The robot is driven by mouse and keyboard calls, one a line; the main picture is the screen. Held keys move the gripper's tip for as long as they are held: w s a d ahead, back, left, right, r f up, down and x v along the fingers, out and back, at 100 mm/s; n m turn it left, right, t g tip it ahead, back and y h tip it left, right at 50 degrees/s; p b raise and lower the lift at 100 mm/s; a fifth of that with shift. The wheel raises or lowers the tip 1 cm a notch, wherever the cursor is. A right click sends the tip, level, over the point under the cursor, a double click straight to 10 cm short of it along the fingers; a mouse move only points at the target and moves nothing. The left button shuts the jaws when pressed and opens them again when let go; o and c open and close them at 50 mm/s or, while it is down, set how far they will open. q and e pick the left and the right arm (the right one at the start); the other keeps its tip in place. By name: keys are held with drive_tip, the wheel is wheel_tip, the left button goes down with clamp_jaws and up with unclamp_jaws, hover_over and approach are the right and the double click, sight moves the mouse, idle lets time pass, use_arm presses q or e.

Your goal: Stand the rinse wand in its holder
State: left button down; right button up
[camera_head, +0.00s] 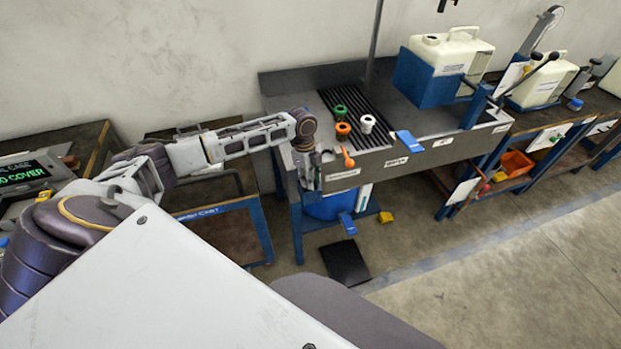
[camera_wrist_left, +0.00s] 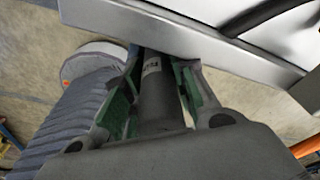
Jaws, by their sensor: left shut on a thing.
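My left gripper (camera_head: 308,172) points down at the left front corner of the wash bench (camera_head: 420,158) in the head view. In the left wrist view its green-padded fingers (camera_wrist_left: 160,78) are shut around a dark grey cylinder with a small pale label, seemingly the rinse wand (camera_wrist_left: 154,92). The cylinder's far end reaches the edge of a pale panel; I cannot tell whether they touch. In the head view the wand is mostly hidden by the gripper. An orange-headed piece (camera_head: 347,157) stands just right of the gripper at the bench front. I cannot clearly identify the holder.
Green, orange and white fittings (camera_head: 367,124) sit on the bench's black slatted rack. A blue bucket (camera_head: 328,206) stands below, near a black mat (camera_head: 345,262) on the floor. A cream canister (camera_head: 450,52) in a blue stand is farther right.

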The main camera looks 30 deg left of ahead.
use_arm(q)
drive_tip(key=shift+f, duration=0.1)
drive_tip(key=c, duration=1.1)
unclamp_jaws()
drive_tip(key=shift+w, duration=0.1)
drive_tip(key=shift+a+r, duration=0.1)
drive_tip(key=shift+r, duration=0.1)
drive_tip(key=shift+w+a+r, duration=0.1)
drive_tip(key=shift+w+r, duration=0.05)
drive_tip(key=shift+r, duration=0.5)
drive_tip(key=r, duration=0.6)
drive_tip(key=a+r, duration=0.1)
drive_tip(key=r, duration=0.3)
drive_tip(key=shift+s+a, duration=0.1)
drive_tip(key=shift+s, duration=0.2)
